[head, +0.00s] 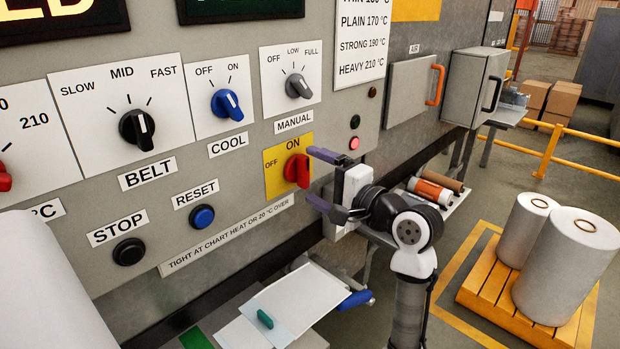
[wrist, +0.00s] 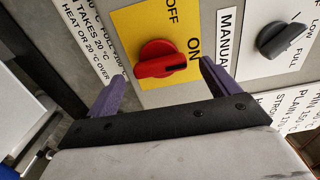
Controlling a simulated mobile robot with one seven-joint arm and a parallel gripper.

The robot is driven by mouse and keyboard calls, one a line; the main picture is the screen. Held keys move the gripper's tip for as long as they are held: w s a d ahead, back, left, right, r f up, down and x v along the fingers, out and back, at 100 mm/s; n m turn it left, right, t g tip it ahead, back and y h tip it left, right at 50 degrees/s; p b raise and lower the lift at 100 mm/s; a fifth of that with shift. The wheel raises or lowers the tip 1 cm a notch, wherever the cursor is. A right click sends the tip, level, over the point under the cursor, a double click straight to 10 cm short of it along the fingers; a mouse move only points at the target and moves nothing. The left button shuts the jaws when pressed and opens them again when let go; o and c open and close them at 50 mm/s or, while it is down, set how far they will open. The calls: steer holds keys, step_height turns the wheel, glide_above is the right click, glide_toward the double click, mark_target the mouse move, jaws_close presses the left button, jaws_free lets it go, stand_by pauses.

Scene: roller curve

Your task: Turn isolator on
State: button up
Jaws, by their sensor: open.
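The isolator is a red rotary knob (head: 298,171) on a yellow plate (head: 273,183) marked OFF at left and ON at top. Its grip stands near upright in the head view, on the ON side. In the wrist view the red knob (wrist: 160,62) has its black-marked end toward the word ON. My gripper (head: 320,178) is open, just right of the knob and in front of the panel. In the wrist view the purple fingers of my gripper (wrist: 159,76) stand either side of the knob, apart from it, with nothing between them.
The blue COOL knob (head: 227,104), grey MANUAL knob (head: 298,86), black BELT knob (head: 137,128) and blue RESET button (head: 202,217) are close by. A red lamp (head: 354,143) glows right of the plate.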

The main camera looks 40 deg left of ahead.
steer(key=d+b, duration=0.2)
steer(key=d, duration=0.9)
steer(key=shift+s+d+b, duration=0.15)
steer(key=shift+s+b, duration=0.2)
steer(key=shift+s, duration=0.1)
